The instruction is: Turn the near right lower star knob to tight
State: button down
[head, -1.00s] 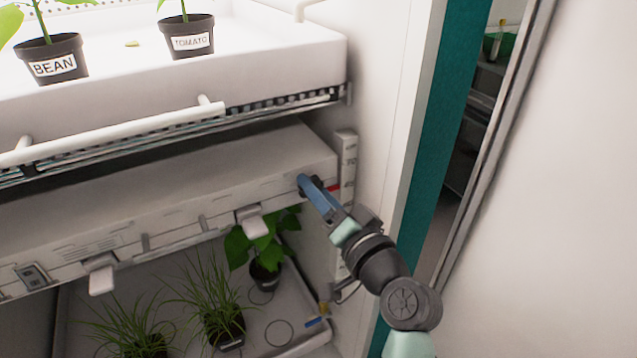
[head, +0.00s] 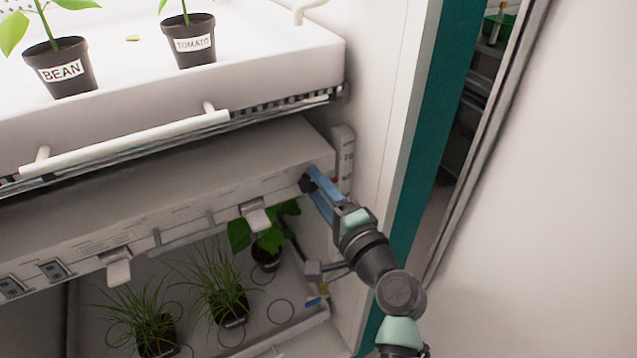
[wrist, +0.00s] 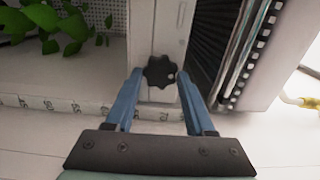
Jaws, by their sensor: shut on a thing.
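The dark star knob (head: 306,184) sits at the right end of the front of the white lower shelf unit. In the wrist view the black lobed knob (wrist: 160,71) lies between the tips of my gripper's two blue fingers (wrist: 158,77), with a small light mark on its right side. My gripper (head: 312,177) reaches in from the lower right in the head view and is shut on the knob. The fingers partly hide the knob there.
A white tray (head: 270,66) with BEAN (head: 60,72) and TOMATO (head: 190,45) pots stands above. Below, grassy pots and a leafy pot (head: 266,256) stand on a lower tray. A scale post (head: 344,150) and the chamber's side wall are close right.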

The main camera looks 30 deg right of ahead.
dwell(0.4)
jog(key=shift+c, duration=1.3)
grip_release()
jog(key=s, duration=1.3)
jog(key=shift+b, duration=0.45)
